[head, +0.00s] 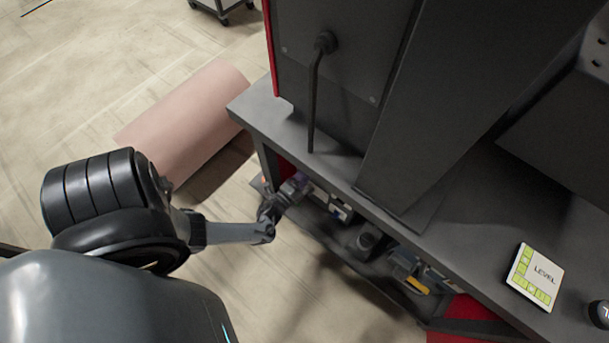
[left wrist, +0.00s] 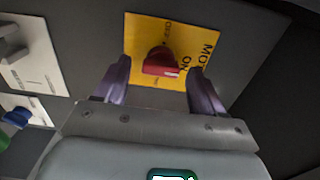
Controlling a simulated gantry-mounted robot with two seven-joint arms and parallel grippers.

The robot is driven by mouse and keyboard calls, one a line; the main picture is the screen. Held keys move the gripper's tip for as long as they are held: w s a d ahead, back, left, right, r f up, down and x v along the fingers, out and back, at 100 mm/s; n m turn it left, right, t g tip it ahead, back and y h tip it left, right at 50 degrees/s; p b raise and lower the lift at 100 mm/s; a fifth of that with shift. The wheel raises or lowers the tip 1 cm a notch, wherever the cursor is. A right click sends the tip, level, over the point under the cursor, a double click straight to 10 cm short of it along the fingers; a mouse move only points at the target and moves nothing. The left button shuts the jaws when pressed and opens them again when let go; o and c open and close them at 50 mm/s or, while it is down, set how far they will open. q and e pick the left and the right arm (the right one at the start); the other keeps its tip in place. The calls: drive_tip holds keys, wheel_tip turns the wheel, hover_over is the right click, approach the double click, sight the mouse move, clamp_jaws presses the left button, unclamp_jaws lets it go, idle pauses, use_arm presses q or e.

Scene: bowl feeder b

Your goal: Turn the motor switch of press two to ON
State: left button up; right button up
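The motor switch is a red rotary knob (left wrist: 160,62) on a yellow plate (left wrist: 138,35) in the left wrist view. The plate carries partly hidden lettering; "ON" and "MO" read sideways on its right side. The knob's bar lies roughly across the picture, with a pale mark at its right end. My left gripper (left wrist: 160,75) is open, one purple finger on each side of the knob, with gaps showing. In the head view my left gripper (head: 291,189) reaches under the bench top, and the knob is hidden there. My right gripper is not in view.
The grey bench top (head: 262,112) overhangs the switches. A dark press with a black lever (head: 313,100) stands on it. A white LEVEL panel (head: 535,277) lies at right. Left of the yellow plate is a white plate with a grey control (left wrist: 12,45). A pink cylinder (head: 185,130) lies on the floor.

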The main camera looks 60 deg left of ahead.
use_arm(q)
drive_tip(key=p+v, duration=0.2)
drive_tip(key=v, duration=0.9)
drive_tip(key=shift+w, duration=0.1)
idle(0.4)
